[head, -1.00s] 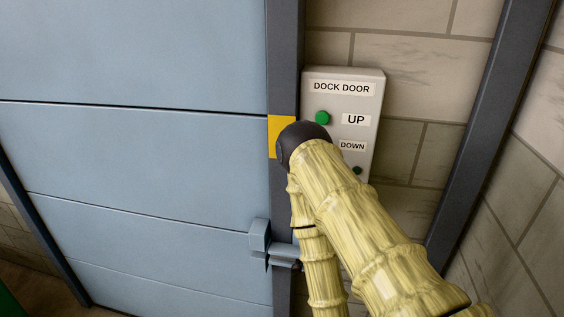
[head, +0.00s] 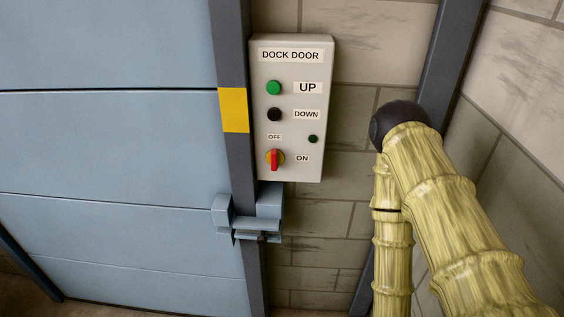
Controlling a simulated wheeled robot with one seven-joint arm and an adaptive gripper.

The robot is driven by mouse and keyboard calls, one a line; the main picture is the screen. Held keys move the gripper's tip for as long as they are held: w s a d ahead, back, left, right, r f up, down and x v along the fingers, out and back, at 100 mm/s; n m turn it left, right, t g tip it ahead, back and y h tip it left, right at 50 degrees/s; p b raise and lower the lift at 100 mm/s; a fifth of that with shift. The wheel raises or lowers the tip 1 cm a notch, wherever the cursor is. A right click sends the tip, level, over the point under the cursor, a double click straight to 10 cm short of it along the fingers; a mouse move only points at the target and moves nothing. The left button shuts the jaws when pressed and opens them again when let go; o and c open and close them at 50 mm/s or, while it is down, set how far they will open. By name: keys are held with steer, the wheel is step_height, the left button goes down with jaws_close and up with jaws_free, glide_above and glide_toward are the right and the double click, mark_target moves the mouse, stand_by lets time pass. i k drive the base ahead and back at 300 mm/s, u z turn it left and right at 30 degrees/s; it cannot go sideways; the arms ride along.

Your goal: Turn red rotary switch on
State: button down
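The ON label (head: 302,158) is to the right of the switch. My arm, with yellow bamboo-like links and a dark rounded joint, stands to the right of the box and apart from it. My gripper does not show in the head view.
Above the switch are a green UP button (head: 273,88) and a black DOWN button (head: 274,114). A small dark green lamp (head: 313,139) is beside them. A blue-grey latch (head: 248,222) juts out below the box. The blue panelled door (head: 110,145) fills the left.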

mark_target(275, 157)
steer(key=z, duration=0.45)
steer(key=k, duration=1.85)
steer(key=u, duration=0.25)
steer(key=i, duration=1)
